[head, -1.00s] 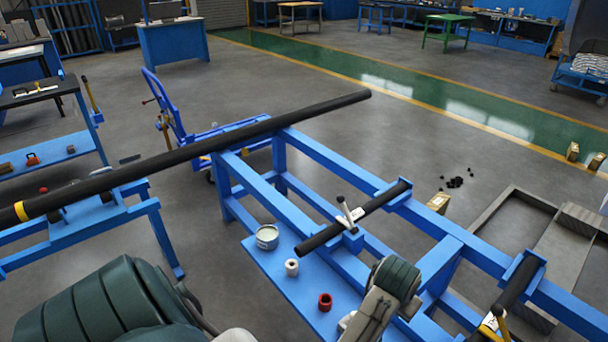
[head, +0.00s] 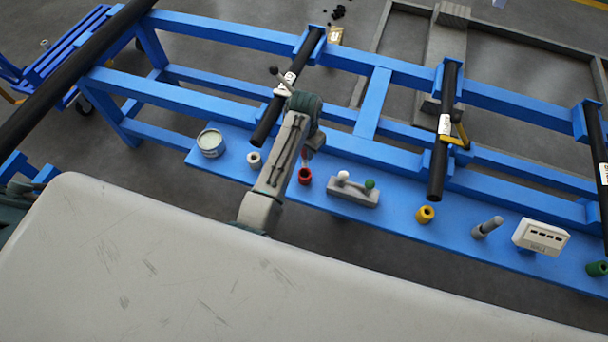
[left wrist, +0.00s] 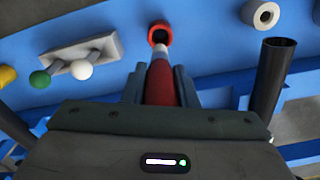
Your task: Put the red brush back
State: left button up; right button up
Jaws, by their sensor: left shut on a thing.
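My left gripper (head: 312,144) points down above the blue shelf, close to the red cup (head: 304,176). In the left wrist view, my left gripper (left wrist: 161,88) is shut on the red brush (left wrist: 161,88), a red handle with a pale grey band at its far end. That end lines up with the dark opening of the red cup (left wrist: 160,33). I cannot tell whether the end is inside the cup or just short of it. In the head view the brush is mostly hidden by my wrist. My right gripper is not in view.
The blue shelf (head: 400,213) also holds a paint can (head: 210,143), a white cup (head: 254,160), a grey block with white and green knobs (head: 353,190) and a yellow cup (head: 425,214). Black pipes (head: 445,150) overhang it. A pale worn surface (head: 200,270) fills the foreground.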

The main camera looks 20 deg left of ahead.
aim_at(305, 166)
pick_arm(q)
notch_tip(305, 166, down, 5)
jog(key=shift+s+r+p, duration=0.1)
jog(key=shift+r+p, duration=0.1)
jog(key=shift+p, duration=0.1)
jog(key=shift+a+f, duration=0.1)
jog(key=shift+f, duration=2.5)
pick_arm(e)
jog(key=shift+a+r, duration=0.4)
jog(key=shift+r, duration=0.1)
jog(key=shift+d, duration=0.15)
pick_arm(q)
jog(key=o, duration=0.6)
jog(key=shift+f, duration=0.1)
jog(key=shift+c, duration=0.2)
jog(key=o, duration=0.4)
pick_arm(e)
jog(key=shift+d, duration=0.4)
pick_arm(q)
notch_tip(305, 166, up, 12)
jog(key=shift+r, duration=0.15)
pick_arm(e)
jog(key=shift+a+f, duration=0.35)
